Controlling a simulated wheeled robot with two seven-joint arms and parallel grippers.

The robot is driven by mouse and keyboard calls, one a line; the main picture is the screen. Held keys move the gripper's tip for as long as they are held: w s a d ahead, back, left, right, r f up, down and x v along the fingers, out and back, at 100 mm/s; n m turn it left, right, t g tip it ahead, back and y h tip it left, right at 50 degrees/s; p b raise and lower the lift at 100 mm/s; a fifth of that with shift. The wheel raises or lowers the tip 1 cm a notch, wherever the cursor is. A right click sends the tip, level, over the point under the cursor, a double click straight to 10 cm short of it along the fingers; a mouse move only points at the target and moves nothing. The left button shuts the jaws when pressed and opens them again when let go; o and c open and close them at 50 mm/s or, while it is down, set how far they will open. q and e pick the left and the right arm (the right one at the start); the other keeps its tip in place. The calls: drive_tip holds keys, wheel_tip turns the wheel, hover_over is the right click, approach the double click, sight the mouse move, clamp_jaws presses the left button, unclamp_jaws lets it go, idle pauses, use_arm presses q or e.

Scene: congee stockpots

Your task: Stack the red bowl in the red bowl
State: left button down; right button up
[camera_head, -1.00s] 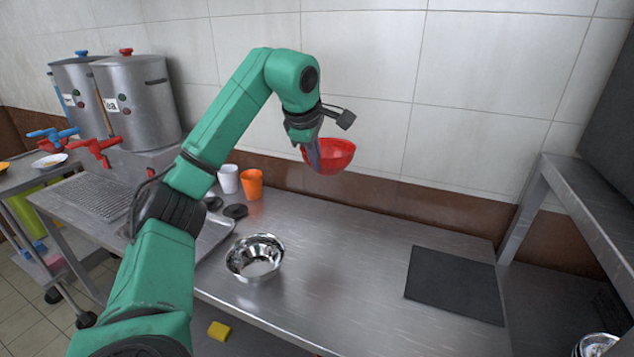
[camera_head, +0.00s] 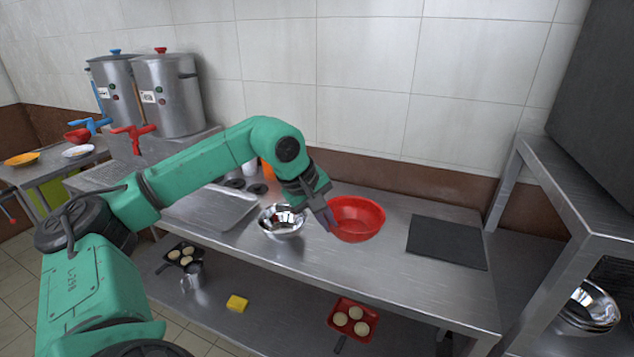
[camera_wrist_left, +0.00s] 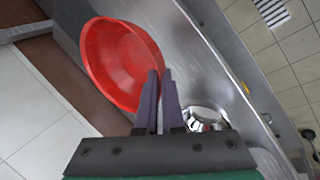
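A red bowl (camera_head: 357,222) is over the steel counter, right of my left gripper (camera_head: 326,216); I cannot tell whether it touches the counter. In the left wrist view the bowl (camera_wrist_left: 112,62) lies left of the fingertips (camera_wrist_left: 160,78). The fingers are nearly together at its rim and look shut on it, though the exact contact is partly hidden. Another red bowl (camera_head: 77,136) sits on the side table at the far left, partly behind the blue tap. My right gripper is in no view.
A steel bowl (camera_head: 282,221) stands on the counter just left of the gripper. A dark mat (camera_head: 446,243) lies to the right. Two stockpots (camera_head: 168,95) stand at back left. A shelf unit (camera_head: 570,190) bounds the right side. Plates (camera_head: 78,151) lie near the far red bowl.

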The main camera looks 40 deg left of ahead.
use_arm(q)
drive_tip(key=s+d+f+m+g+h, duration=0.2)
drive_tip(key=s+d+f+m, duration=0.3)
drive_tip(key=d+f+m, duration=0.2)
drive_tip(key=s+d+f+m+g+h, duration=0.2)
drive_tip(key=s+d+f+m, duration=0.4)
drive_tip(key=d+f, duration=0.3)
drive_tip(key=shift+d+f+m+g, duration=0.25)
drive_tip(key=shift+d+m+g, duration=0.45)
